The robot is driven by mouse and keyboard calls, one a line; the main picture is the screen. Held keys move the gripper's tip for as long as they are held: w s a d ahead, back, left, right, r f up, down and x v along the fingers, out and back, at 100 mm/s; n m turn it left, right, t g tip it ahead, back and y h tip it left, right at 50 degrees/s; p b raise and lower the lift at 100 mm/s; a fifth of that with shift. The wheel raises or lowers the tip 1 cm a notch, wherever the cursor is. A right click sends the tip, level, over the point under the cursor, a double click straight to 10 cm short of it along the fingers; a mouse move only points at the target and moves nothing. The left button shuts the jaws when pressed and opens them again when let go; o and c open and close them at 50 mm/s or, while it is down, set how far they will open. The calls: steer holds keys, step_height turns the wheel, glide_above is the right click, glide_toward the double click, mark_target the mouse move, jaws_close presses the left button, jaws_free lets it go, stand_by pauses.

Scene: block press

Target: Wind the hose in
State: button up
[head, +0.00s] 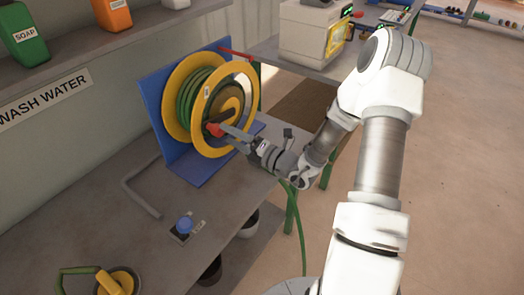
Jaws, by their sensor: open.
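The hose reel (226,110) has yellow discs and stands in a blue bracket (160,110) on the grey bench. Green hose (186,98) is wound between its discs, and a length of green hose (299,225) hangs below the bench's right edge. A red crank knob (214,129) sticks out at the front of the reel. My gripper (226,132) is open, its fingers pointing left at the red knob. I cannot tell whether the fingers touch or surround the knob.
A blue knob (184,224) on a small plate and a yellow round fitting (116,281) with green hose sit on the bench. A cream machine (312,35) stands behind. Open floor (460,150) lies right.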

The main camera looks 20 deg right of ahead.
steer(key=v, duration=1.3)
steer(key=shift+a+f, duration=0.1)
